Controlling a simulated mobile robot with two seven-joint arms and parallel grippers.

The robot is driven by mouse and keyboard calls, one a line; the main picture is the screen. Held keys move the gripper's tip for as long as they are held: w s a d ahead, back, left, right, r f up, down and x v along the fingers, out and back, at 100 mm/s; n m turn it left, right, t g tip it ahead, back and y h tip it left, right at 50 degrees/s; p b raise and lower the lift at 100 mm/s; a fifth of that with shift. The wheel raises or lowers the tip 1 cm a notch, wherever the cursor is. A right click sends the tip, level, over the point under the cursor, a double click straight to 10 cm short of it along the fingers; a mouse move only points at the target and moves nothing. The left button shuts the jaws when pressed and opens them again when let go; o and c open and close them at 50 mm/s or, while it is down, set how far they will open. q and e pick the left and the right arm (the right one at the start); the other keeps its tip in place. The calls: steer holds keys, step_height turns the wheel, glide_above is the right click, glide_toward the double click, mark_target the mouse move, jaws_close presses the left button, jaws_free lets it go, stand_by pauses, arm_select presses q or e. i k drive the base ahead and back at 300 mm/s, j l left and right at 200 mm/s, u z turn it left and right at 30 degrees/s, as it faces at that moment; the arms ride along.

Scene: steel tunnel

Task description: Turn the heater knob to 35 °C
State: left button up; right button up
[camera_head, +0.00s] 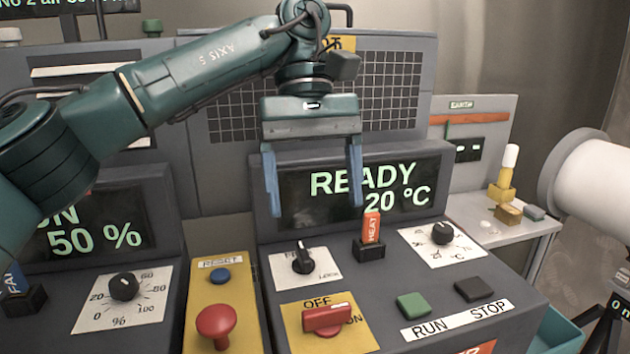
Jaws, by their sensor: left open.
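The heater knob (443,233) is a small black dial on a white scale plate at the right of the heater panel (380,285), with °C printed on the plate. The heater display (355,189) reads READY and 20 °C. My left gripper (313,200) hangs above the panel in front of the display, its two blue fingers spread apart and empty. It is to the left of the heater knob and apart from it. My right gripper does not show.
An orange HEAT switch (371,228) stands up between gripper and knob. A black selector knob (303,258), a red OFF/ON switch (327,319), green (413,305) and black (475,288) buttons, and a red mushroom button (214,322) are nearby. A white cylinder (600,178) is at right.

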mark_target(442, 234)
steer(key=k, duration=1)
